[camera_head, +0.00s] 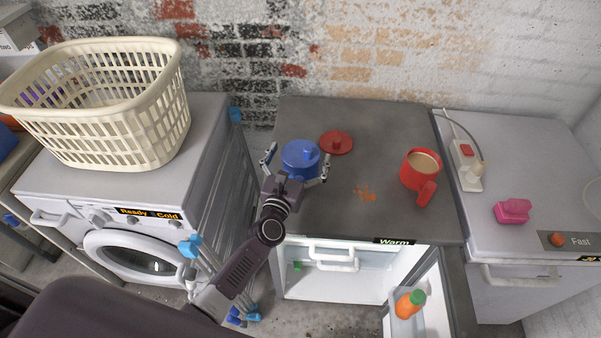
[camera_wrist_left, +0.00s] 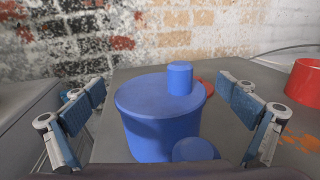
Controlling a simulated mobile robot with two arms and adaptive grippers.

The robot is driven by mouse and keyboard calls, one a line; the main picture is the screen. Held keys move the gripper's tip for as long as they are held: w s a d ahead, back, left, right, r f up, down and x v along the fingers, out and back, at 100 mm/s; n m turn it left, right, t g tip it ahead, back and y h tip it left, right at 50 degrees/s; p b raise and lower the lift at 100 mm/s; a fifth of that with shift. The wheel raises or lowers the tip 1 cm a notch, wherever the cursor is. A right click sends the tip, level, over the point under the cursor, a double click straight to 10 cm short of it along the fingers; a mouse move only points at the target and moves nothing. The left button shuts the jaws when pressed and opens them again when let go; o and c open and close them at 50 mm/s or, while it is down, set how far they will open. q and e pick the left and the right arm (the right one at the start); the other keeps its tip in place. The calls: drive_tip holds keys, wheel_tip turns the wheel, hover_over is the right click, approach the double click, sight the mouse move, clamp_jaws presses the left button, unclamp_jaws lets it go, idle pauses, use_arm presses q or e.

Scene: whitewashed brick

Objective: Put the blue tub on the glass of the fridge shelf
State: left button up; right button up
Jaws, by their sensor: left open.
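The blue tub (camera_head: 299,158) stands upright on the dark top of the fridge, with a lid and a round knob. It fills the middle of the left wrist view (camera_wrist_left: 162,130). My left gripper (camera_head: 297,165) is open, with one finger on each side of the tub. In the wrist view a gap shows between each finger and the tub. The fridge (camera_head: 340,276) below has its door open to the right. A pale inside and a white handle-like bar show, but the glass shelf is hard to make out. My right gripper is not in view.
A red lid (camera_head: 336,142) lies behind the tub. A red mug (camera_head: 421,172) with a brown drink and an orange stain (camera_head: 365,192) are to the right. The open fridge door (camera_head: 432,295) holds an orange bottle (camera_head: 409,304). A washing machine with a basket (camera_head: 105,115) stands left.

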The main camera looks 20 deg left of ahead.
use_arm(q)
drive_tip(key=c, duration=1.2)
drive_tip(key=shift+w+r, duration=0.1)
drive_tip(key=shift+r, duration=0.05)
drive_tip(key=c, duration=1)
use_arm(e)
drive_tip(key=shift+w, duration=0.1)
use_arm(q)
wheel_tip(320, 180, up, 10)
drive_tip(key=p, duration=0.8)
drive_tip(key=shift+p, duration=0.3)
drive_tip(key=shift+c, duration=0.2)
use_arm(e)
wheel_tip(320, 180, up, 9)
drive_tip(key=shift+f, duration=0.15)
